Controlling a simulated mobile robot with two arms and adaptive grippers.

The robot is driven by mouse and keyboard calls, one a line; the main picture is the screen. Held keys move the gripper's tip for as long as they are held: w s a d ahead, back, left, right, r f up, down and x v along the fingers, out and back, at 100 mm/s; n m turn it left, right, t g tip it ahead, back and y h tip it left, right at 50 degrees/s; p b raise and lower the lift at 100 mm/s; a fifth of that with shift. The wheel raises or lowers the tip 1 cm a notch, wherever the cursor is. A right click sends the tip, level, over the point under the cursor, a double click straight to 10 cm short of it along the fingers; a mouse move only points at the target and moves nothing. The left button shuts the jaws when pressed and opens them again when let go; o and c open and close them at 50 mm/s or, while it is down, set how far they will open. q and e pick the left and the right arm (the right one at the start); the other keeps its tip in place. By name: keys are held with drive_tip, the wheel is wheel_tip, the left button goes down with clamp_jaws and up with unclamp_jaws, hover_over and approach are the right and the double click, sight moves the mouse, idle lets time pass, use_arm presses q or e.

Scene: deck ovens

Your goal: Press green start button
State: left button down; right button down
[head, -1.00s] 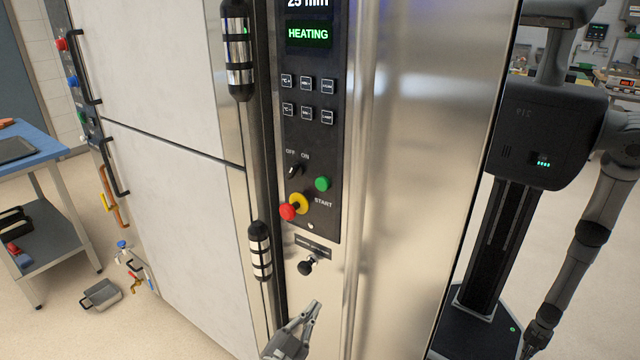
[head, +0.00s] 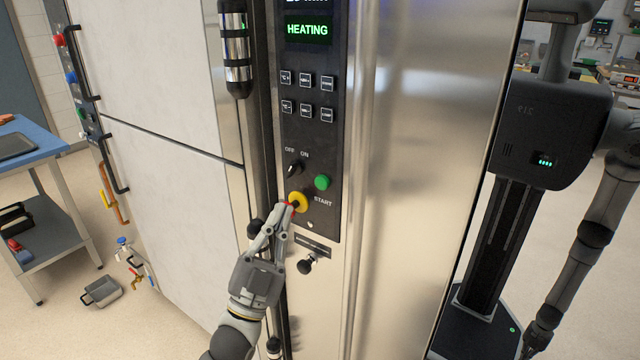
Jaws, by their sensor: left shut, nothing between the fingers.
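The green start button (head: 322,182) sits on the oven's dark control panel (head: 318,145), up and right of a yellow collar (head: 299,202) around a red button. The word START is printed just below the green button. My left gripper (head: 288,207) is shut and empty. Its fingertips are in front of the red button and hide most of it; I cannot tell if they touch it. The tips are left of and lower than the green button, which is fully visible. My right gripper cannot be made out.
An OFF/ON switch (head: 294,168) is above the yellow collar. A dark knob (head: 307,264) sticks out below the panel. A vertical door handle (head: 236,48) stands left of the panel. A blue-topped table (head: 42,148) is at far left.

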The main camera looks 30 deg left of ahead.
sight(322, 183)
use_arm(q)
drive_tip(key=w+b, duration=0.1)
drive_tip(key=w, duration=0.8)
drive_tip(key=shift+d+b, duration=0.35)
idle(1.3)
drive_tip(key=shift+w, duration=0.4)
drive_tip(key=shift+w, duration=0.4)
idle(0.6)
drive_tip(key=shift+s, duration=0.9)
drive_tip(key=shift+f, duration=0.1)
